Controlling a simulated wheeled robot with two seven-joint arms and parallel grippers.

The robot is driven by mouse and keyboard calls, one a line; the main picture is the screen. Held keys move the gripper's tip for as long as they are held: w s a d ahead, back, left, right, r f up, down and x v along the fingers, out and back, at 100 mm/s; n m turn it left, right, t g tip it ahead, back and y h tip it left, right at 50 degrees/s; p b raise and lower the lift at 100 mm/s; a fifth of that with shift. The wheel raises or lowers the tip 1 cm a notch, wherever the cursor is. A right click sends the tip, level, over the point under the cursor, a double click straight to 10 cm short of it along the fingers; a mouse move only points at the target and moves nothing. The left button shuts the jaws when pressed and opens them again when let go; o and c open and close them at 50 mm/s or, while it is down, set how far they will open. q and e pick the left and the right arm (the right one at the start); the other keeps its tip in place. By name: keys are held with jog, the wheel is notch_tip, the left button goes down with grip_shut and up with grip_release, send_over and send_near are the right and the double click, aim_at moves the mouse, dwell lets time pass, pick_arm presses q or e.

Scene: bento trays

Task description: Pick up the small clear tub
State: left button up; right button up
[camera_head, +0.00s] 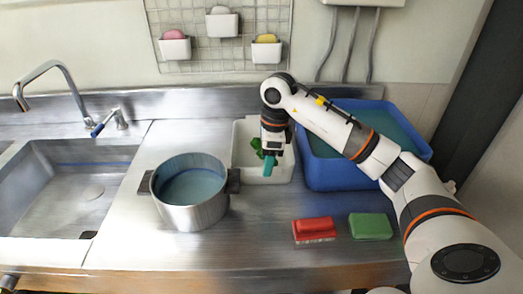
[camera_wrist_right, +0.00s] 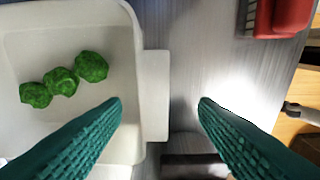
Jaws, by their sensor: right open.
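The small clear tub (camera_head: 246,174) looks whitish and stands on the steel counter between the pot and the blue bin. In the right wrist view its wall (camera_wrist_right: 126,62) and a flat side tab (camera_wrist_right: 155,95) show, with several green broccoli-like pieces (camera_wrist_right: 62,80) inside. My right gripper (camera_head: 270,165) is over the tub's right part in the head view. In the right wrist view my right gripper (camera_wrist_right: 160,103) is open, with the tab between its teal fingertips in the picture. I cannot tell whether they touch it. My left gripper is not in view.
A steel pot (camera_head: 195,215) stands left of the tub and a blue bin (camera_head: 333,178) right of it. A red block (camera_head: 314,229) and a green block (camera_head: 370,226) lie in front. The sink (camera_head: 70,190) is at the left.

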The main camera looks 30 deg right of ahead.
jog(key=f, duration=0.3)
jog(key=w+f+p, duration=0.1)
jog(key=f, duration=0.1)
jog(key=shift+a+f, duration=0.1)
jog(key=shift+a, duration=0.15)
grip_shut()
